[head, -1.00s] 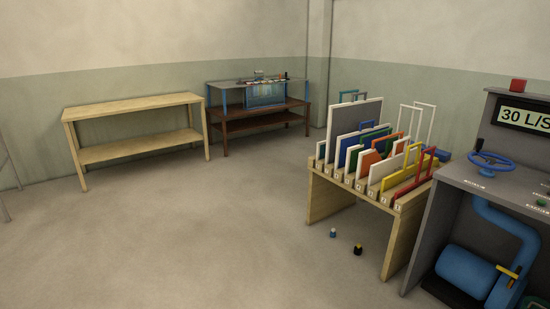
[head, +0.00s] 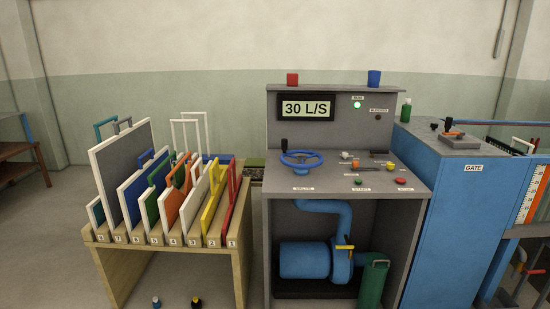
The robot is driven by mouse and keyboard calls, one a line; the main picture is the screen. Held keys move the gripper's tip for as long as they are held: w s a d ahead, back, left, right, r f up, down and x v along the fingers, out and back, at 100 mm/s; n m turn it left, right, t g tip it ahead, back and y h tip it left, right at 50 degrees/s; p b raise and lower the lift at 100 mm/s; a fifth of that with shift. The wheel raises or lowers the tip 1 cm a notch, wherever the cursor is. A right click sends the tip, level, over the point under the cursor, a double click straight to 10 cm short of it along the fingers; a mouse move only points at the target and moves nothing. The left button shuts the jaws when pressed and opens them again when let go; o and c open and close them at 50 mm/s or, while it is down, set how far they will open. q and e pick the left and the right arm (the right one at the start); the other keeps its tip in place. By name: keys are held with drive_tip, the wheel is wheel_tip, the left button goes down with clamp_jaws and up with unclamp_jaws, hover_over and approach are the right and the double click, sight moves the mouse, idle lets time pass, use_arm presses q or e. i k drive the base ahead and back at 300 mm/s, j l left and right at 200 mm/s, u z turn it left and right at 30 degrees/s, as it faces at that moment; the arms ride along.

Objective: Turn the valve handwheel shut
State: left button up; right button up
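The blue valve handwheel (head: 301,158) lies nearly flat on the left part of the grey control console (head: 340,187), with a small label in front of it. A dark knob stands up on its rim at the back left. The display (head: 306,107) on the console's upright panel reads 30 L/S. A green lamp (head: 357,104) is lit to the right of the display. Neither of my grippers shows in the head view.
A wooden rack (head: 117,262) of numbered, coloured panels stands close left of the console. A blue cabinet (head: 455,220) marked GATE stands close on the right. Two small bottles (head: 176,303) are on the floor before the rack. A blue pump (head: 304,260) sits under the console.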

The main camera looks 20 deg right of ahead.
sight(301, 159)
drive_tip(key=i+j+z, duration=0.25)
drive_tip(key=j, duration=0.15)
drive_tip(key=j+z, duration=0.3)
drive_tip(key=i+j+z, duration=0.25)
drive_tip(key=j, duration=0.25)
drive_tip(key=j+z, duration=0.3)
drive_tip(key=j, duration=0.15)
drive_tip(key=i+u, duration=0.1)
drive_tip(key=i, duration=0.3)
drive_tip(key=i+l+u, duration=0.15)
drive_tip(key=i, duration=0.3)
